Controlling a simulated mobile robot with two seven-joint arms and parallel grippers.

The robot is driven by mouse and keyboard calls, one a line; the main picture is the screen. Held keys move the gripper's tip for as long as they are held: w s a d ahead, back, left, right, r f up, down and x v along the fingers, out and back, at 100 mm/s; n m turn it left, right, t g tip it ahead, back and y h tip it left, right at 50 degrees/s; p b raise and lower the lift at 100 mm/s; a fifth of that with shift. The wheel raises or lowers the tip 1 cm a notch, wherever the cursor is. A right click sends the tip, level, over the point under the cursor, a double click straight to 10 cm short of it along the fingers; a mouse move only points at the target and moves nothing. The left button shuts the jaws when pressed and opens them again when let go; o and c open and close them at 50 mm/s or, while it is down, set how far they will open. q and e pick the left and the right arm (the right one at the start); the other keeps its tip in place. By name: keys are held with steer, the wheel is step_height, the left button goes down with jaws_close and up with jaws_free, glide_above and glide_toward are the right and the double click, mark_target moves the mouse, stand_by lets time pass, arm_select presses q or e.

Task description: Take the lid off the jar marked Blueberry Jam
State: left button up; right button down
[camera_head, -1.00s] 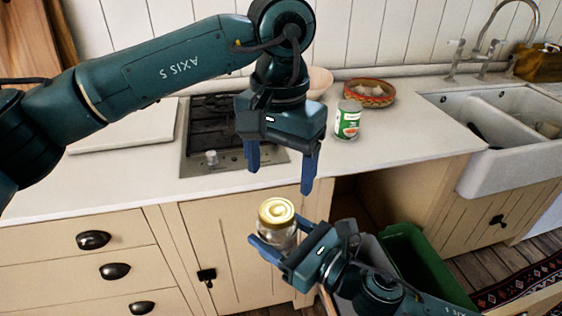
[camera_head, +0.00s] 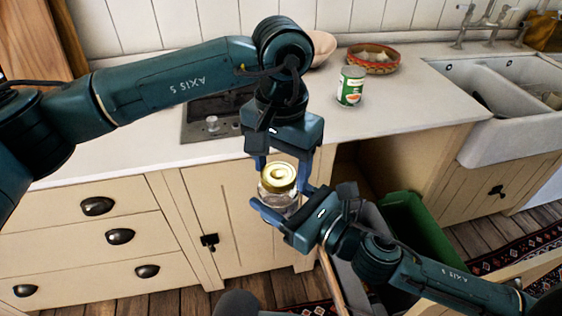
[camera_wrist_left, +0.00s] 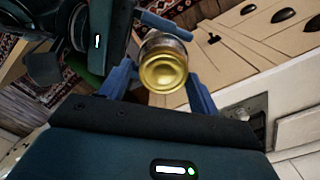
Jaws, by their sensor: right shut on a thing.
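A glass jar (camera_head: 277,201) with a gold lid (camera_head: 279,175) is held upright in the air in front of the counter. I see no label that I can read on it. My right gripper (camera_head: 276,214) is shut on the jar's body, below the lid. My left gripper (camera_head: 282,168) points down over the jar, open, with one finger on each side of the lid. In the left wrist view the gold lid (camera_wrist_left: 163,70) faces the camera between my left fingers (camera_wrist_left: 158,88), with a gap on each side. The lid sits on the jar.
A green-labelled can (camera_head: 350,86) and a patterned bowl (camera_head: 373,59) stand on the counter (camera_head: 400,105). A stove (camera_head: 212,118) is behind my left arm, and a white sink (camera_head: 510,100) is at the right. A green bin (camera_head: 425,235) stands below, near my right arm.

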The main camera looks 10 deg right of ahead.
arm_select(q)
steer(key=shift+s+d, duration=0.1)
steer(key=shift+d, duration=0.05)
steer(key=c, duration=0.8)
steer(key=shift+o, duration=0.2)
steer(key=n, duration=0.5)
steer(key=shift+n, duration=0.4)
steer(key=n, duration=0.6)
steer(key=shift+r, duration=0.1)
steer(key=n, duration=0.6)
steer(key=shift+w+n, duration=0.2)
steer(key=shift+n, duration=0.2)
steer(key=n, duration=0.4)
steer(key=shift+a, duration=0.2)
steer(key=n, duration=0.4)
steer(key=shift+a, duration=0.1)
steer(key=n, duration=0.6)
steer(key=shift+a+r+n, duration=0.1)
steer(key=shift+n, duration=0.2)
steer(key=n, duration=0.4)
steer(key=shift+a, duration=0.1)
steer(key=n, duration=0.4)
steer(key=shift+n, duration=0.3)
steer(key=n, duration=0.6)
steer(key=shift+s, duration=0.1)
steer(key=n, duration=0.6)
steer(key=shift+s, duration=0.1)
steer(key=shift+r, duration=0.15)
